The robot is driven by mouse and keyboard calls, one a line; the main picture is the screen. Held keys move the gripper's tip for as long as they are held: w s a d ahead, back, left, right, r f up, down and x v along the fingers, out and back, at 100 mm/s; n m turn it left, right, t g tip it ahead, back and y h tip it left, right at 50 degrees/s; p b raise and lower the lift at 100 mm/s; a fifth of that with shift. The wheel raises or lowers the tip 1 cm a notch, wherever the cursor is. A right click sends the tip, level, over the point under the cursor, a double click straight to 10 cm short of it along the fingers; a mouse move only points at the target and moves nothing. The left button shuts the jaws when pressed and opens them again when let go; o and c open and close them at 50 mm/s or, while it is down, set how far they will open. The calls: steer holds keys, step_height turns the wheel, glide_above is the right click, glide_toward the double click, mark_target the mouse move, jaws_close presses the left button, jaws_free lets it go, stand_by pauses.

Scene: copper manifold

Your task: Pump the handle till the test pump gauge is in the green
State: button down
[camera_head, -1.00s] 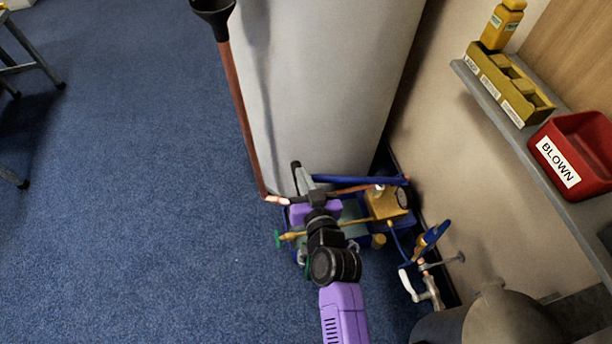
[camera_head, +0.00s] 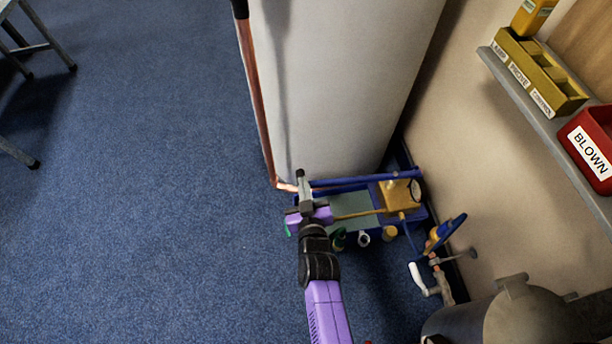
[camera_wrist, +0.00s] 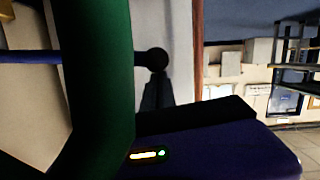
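The test pump is a blue tray (camera_head: 404,163) with a brass-coloured block (camera_head: 392,195) and a small round gauge (camera_head: 416,190) at its right. The gauge reading is too small to make out. A long blue bar (camera_head: 365,180), which looks like the pump handle, runs left from the block side. My gripper (camera_head: 303,188) is at the bar's left end, and whether it touches or grips it is unclear. In the wrist view a thick dark green part (camera_wrist: 100,75) fills the near left, with a blue bar (camera_wrist: 25,57) behind it. The gap between my fingers is hidden.
A tall pale cylinder (camera_head: 335,80) and a copper pipe (camera_head: 256,100) stand just behind the pump. The wall and a shelf (camera_head: 545,125) with a red bin (camera_head: 592,145) are at the right. A grey tank (camera_head: 525,315) stands front right. Blue carpet lies open at left.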

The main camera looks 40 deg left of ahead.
steer(key=shift+n, duration=0.5)
steer(key=f, duration=0.1)
steer(key=f+b, duration=0.1)
steer(key=f, duration=0.1)
steer(key=s+f+b, duration=0.1)
steer(key=f, duration=0.1)
steer(key=shift+a, duration=0.25)
steer(key=shift+s+f+b, duration=0.15)
steer(key=shift+f+b, duration=0.35)
steer(key=shift+f, duration=0.15)
steer(key=shift+r, duration=0.1)
